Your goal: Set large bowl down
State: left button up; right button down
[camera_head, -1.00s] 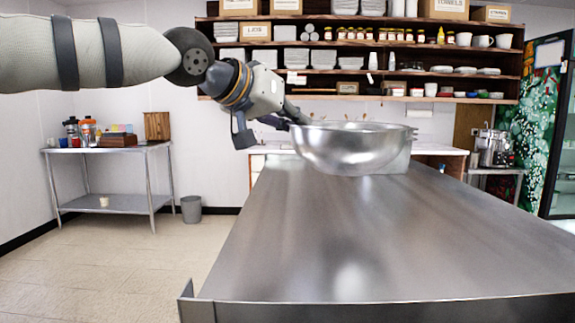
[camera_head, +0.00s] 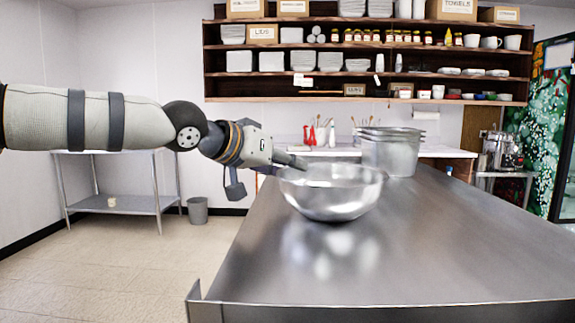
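The large bowl (camera_head: 332,197) is shiny metal, upright, and over the left half of the steel table (camera_head: 420,255). My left gripper (camera_head: 292,162) reaches in from the left and is shut on the bowl's far left rim; the fingertips are partly hidden at the rim. A reflection shows on the table below the bowl. I cannot tell for certain whether its base touches the steel or hangs slightly above it. My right gripper is not in view.
A stack of metal containers (camera_head: 390,153) stands at the table's far end, behind and right of the bowl. The table's near and right parts are clear. A raised lip (camera_head: 194,291) marks the near left corner. A shelf unit (camera_head: 365,72) hangs on the back wall.

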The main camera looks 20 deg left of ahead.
pick_arm(q)
jog(key=v, duration=1.2)
